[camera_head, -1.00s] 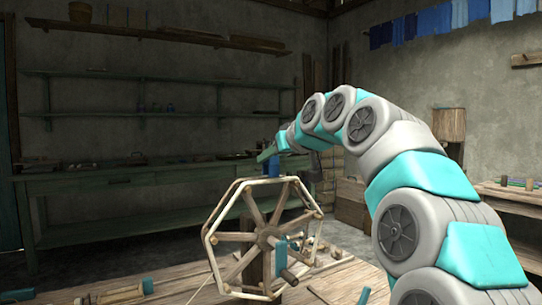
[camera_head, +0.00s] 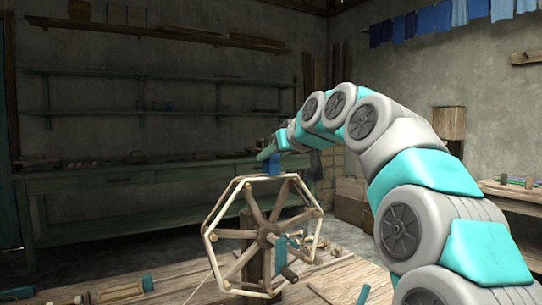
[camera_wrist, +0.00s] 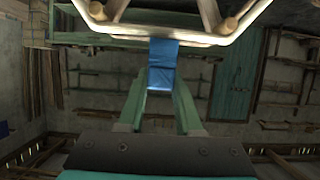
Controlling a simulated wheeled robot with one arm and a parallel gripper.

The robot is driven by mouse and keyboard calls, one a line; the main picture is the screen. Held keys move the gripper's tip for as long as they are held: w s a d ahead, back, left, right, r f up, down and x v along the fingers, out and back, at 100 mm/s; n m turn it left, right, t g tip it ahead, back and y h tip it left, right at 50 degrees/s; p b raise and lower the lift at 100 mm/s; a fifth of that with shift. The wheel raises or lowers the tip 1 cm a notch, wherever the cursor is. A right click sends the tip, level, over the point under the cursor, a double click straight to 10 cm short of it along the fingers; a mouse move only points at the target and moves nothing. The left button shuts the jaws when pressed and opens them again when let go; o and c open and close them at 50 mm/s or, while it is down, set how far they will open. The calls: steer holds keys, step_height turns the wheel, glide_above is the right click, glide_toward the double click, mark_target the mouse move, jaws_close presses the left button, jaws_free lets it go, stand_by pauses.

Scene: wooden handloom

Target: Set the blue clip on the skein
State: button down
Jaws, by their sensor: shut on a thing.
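The skein (camera_head: 208,217) is pale yarn stretched around a many-sided wooden reel on the table. Its top run also crosses the upper part of the wrist view (camera_wrist: 190,40). The blue clip (camera_head: 272,165) is at the skein's top run, upright. My gripper (camera_head: 266,153) is shut on the clip from above. In the wrist view the blue clip (camera_wrist: 162,68) sits between the two green fingers (camera_wrist: 160,98), its far end meeting the pale yarn. I cannot tell whether the clip is around the yarn or only against it.
A blue piece (camera_head: 281,251) is near the reel's hub and crank. A teal-ended spool (camera_head: 147,285) lies on the wooden table (camera_head: 190,278) at left. A green bench (camera_head: 120,178) stands behind. My arm fills the right side.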

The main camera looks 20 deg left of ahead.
steer(key=shift+f, duration=0.2)
steer(key=shift+f+b, duration=0.7)
steer(key=shift+f+b, duration=0.3)
steer(key=shift+f, duration=0.1)
steer(key=shift+c, duration=0.9)
jaws_free()
steer(key=shift+r+p, duration=2.85)
steer(key=shift+r, duration=0.75)
steer(key=shift+d+f, duration=0.1)
